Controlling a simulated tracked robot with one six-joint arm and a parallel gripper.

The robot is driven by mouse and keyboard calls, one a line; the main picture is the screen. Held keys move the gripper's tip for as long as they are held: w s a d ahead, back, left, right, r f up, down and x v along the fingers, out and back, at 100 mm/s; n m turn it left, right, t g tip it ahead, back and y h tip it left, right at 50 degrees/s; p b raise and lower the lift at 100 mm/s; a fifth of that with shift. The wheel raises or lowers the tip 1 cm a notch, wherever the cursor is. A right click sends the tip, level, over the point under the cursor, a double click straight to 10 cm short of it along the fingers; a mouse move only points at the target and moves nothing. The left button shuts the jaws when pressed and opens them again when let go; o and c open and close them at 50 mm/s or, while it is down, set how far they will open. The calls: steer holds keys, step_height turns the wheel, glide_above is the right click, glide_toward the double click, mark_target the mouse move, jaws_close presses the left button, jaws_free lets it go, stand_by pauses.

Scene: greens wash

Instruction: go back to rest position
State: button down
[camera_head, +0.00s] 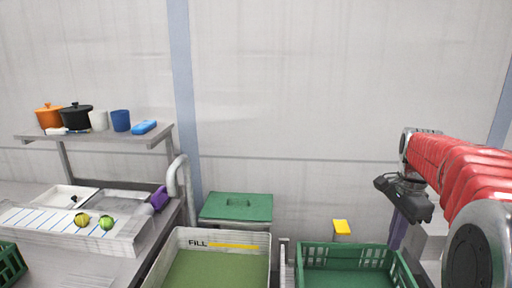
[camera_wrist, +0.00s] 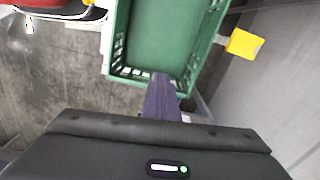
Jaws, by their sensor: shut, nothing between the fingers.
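My gripper (camera_head: 396,222) hangs at the right of the head view, below my red arm, beside the right side of a green crate (camera_head: 403,262). Its dark purple fingers point down and are together with nothing held between them. In the wrist view my gripper (camera_wrist: 162,80) shows as a purple finger shape reaching toward the near edge of the same green crate (camera_wrist: 121,40). The finger tips are partly hidden in the head view.
At left, a counter holds a white board (camera_head: 50,222) with two round greens, under a shelf (camera_head: 95,136) of pots and cups.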

steer(key=s+a+f+n+t, duration=0.2)
steer(key=s+a+n+t, duration=0.3)
steer(key=s+a+n, duration=1.3)
steer(key=s+a, duration=0.1)
steer(key=a, duration=0.2)
steer(key=shift+s+a+f, duration=0.15)
steer(key=shift+s+a, duration=0.15)
steer(key=shift+a, duration=0.1)
